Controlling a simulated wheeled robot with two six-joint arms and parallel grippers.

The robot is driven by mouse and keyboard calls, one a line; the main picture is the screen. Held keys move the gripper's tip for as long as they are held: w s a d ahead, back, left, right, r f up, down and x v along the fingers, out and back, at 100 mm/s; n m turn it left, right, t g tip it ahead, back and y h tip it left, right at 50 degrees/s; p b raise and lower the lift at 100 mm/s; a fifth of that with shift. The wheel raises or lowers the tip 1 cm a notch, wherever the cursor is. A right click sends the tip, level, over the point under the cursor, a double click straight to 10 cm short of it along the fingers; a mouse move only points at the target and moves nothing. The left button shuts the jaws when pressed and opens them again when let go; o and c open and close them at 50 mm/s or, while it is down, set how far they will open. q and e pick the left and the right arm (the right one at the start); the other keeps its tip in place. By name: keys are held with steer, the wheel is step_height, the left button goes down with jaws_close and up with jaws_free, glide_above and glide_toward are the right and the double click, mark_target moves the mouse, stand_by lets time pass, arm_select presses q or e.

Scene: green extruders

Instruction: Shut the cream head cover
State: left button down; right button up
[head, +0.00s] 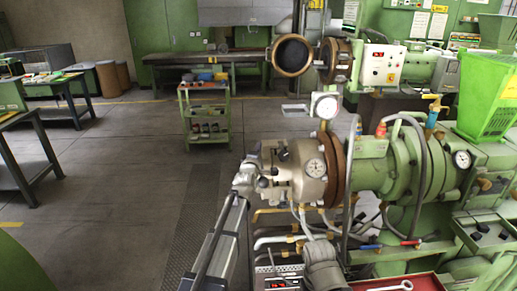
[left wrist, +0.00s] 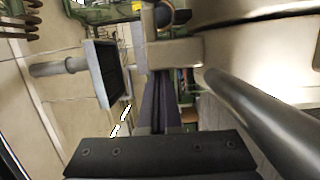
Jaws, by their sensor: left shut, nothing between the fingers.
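The cream head cover (head: 300,172) is at the front end of the near green extruder, with a round gauge on it. It stands close against the brown ring (head: 336,170); I cannot tell whether a gap is left. My left gripper (head: 248,178) is at the cover's left side. In the left wrist view its dark fingers (left wrist: 161,102) are shut and empty, just below a cream block (left wrist: 180,52). The cover's large cream surface (left wrist: 245,22) fills the upper right there. Whether the fingers touch the cover is unclear. My right gripper is not in view.
The extruder's green barrel (head: 370,165) and hopper (head: 490,105) stand to the right. Pipes (head: 275,240) and a red tray (head: 400,283) lie below. In the left wrist view a dark rod (left wrist: 255,115) is right of the fingers.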

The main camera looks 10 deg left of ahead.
mark_target(264, 175)
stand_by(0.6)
arm_select(q)
steer(key=s, duration=1)
steer(key=shift+d, duration=0.15)
